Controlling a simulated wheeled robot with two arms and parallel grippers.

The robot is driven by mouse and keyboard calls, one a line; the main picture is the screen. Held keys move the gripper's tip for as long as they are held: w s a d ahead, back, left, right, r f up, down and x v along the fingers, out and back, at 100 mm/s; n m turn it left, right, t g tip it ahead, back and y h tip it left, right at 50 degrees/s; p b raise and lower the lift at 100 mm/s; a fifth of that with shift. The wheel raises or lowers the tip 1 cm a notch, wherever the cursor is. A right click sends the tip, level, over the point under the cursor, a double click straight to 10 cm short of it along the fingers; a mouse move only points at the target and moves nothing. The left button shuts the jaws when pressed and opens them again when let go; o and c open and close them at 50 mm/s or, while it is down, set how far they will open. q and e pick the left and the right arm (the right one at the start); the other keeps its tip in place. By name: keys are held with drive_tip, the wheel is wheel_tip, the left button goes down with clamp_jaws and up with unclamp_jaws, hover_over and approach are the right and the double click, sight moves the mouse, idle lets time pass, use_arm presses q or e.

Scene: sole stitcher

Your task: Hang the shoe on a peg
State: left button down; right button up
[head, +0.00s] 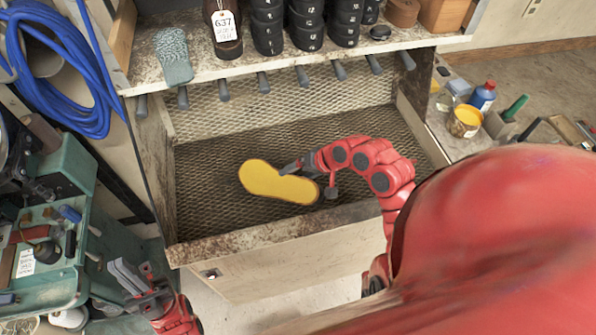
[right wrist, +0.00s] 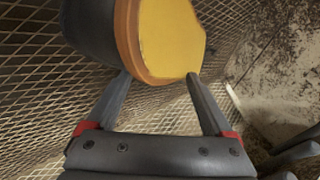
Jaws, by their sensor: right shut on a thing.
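The shoe (head: 275,182) shows its yellow sole upward in the head view, over the mesh-lined bay. My right gripper (head: 308,181) is shut on its right end. In the right wrist view the shoe (right wrist: 172,40) sits between the two fingertips (right wrist: 160,78), with its orange edge and part of a dark upper in view. Several grey pegs (head: 302,75) stick out in a row under the shelf's front edge, above and behind the shoe. My left gripper (head: 130,277) is low at the left, away from the shoe; its jaw opening is unclear.
The shelf (head: 210,66) carries stacked black discs (head: 308,22), a brown tagged item (head: 224,30) and a speckled grey-green piece (head: 173,55) hanging over its edge. The bay's front ledge (head: 265,235) is raised.

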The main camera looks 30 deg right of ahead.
drive_tip(key=o, duration=1.4)
drive_tip(key=shift+f, duration=0.1)
drive_tip(key=b+v, duration=0.2)
drive_tip(key=v, duration=0.4)
drive_tip(key=shift+d, duration=0.1)
drive_tip(key=v, duration=0.6)
drive_tip(key=shift+w, duration=0.1)
